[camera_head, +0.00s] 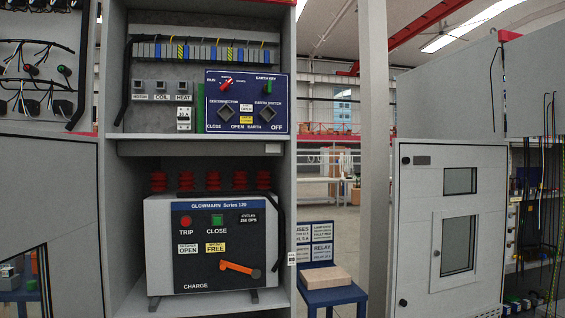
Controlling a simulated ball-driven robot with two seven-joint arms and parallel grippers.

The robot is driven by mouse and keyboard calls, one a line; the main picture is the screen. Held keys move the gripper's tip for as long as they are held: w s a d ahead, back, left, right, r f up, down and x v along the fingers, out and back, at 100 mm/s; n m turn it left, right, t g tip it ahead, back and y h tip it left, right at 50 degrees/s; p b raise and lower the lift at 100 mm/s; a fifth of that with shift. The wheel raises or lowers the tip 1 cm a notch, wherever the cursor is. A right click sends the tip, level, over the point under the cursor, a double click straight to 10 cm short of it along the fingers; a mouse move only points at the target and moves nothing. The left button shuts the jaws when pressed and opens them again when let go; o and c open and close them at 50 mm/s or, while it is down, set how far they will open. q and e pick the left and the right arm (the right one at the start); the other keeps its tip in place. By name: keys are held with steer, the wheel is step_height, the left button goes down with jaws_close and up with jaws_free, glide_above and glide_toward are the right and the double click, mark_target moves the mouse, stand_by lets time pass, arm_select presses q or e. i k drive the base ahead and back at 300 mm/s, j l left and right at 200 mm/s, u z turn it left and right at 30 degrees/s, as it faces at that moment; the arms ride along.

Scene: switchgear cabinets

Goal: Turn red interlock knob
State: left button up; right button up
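The red interlock knob (227,84) sits at the upper left of a blue panel (275,110) in the open middle cabinet. Two dark diamond-shaped sockets lie below, marked for disconnector and earth switch. Nothing covers the knob. Neither of my grippers is in view.
Below the panel, a breaker unit (160,225) has a red trip button (186,221), a green close button (217,220) and an orange charge handle (240,268). A blue stool (335,297) bearing a wooden block (326,277) stands right of the cabinet. A grey cabinet door (420,230) is further right.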

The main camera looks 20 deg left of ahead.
mark_target(225, 87)
steer(key=i+u, duration=0.15)
steer(key=i, duration=0.6)
steer(key=i+l+u, duration=0.15)
steer(key=i, duration=0.55)
steer(key=l, duration=0.1)
